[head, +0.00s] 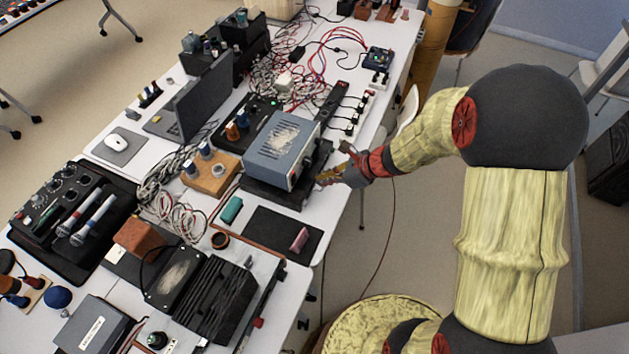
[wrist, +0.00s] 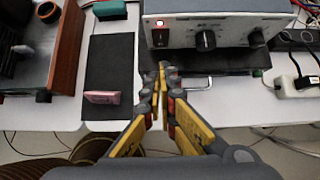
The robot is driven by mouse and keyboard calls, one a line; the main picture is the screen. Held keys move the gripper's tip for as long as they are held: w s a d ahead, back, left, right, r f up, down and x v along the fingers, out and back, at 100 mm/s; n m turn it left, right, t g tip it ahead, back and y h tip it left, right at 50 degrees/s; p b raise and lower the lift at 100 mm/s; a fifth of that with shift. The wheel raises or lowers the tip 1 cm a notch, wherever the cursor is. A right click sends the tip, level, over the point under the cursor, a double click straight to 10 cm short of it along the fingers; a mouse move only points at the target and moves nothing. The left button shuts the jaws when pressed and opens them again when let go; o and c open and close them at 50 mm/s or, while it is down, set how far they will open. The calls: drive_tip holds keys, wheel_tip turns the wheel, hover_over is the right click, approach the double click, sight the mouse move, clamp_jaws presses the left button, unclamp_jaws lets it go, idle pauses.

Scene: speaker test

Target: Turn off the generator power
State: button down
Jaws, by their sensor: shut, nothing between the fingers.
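The generator (head: 283,150) is a blue-grey metal box on the table, standing on a dark flat base (head: 275,193). In the wrist view its pale front panel (wrist: 183,35) faces me, with black knobs and a small lit red light (wrist: 160,22) at the left. A dark switch-like part (wrist: 160,38) sits just below the light. My gripper (wrist: 162,68) is shut and empty, its tips in front of and below that part, apparently apart from the panel. In the head view my gripper (head: 322,179) is at the generator's right front side.
A black mat (head: 262,238) with a pink block (head: 299,239) lies left of my gripper in the wrist view. A white power strip (wrist: 296,86) with plugs is to the right. A laptop (head: 197,100) and tangled cables crowd the table behind.

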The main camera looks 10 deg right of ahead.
drive_tip(key=p+v, duration=0.1)
drive_tip(key=v, duration=0.4)
drive_tip(key=shift+a+r, duration=0.1)
drive_tip(key=shift+r, duration=0.05)
